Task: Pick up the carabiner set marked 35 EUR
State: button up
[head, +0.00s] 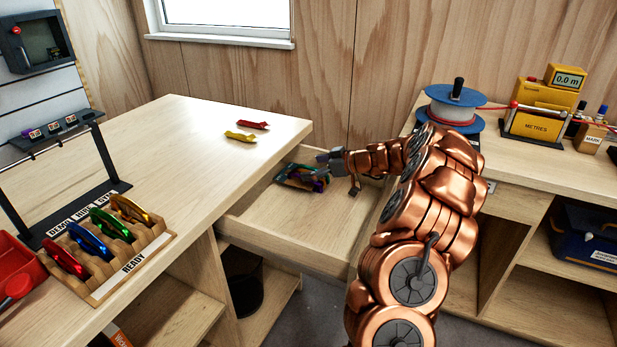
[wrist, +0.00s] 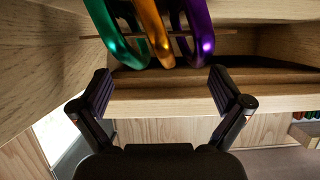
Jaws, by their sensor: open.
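A carabiner set (head: 298,174) lies in the open drawer (head: 262,222) between the two counters. In the wrist view it shows as green, orange and purple carabiners (wrist: 158,36) side by side, their upper parts cut off by the frame. No price mark can be read on it. My gripper (head: 336,164) is inside the drawer at the right side of the set. In the wrist view my gripper (wrist: 164,92) has its fingers spread wide, with the carabiners' curved ends just beyond and between the tips. The gripper appears empty.
Red (head: 253,125) and yellow (head: 240,137) carabiners lie on the left counter. A wooden rack (head: 152,246) marked READY holds several coloured carabiners. A blue spool (head: 455,98) and a yellow METRES counter (head: 541,112) stand on the right counter. The drawer walls stand close around my gripper.

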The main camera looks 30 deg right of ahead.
jog(key=shift+x, duration=1.15)
jog(key=shift+c, duration=0.3)
jog(key=c, duration=1)
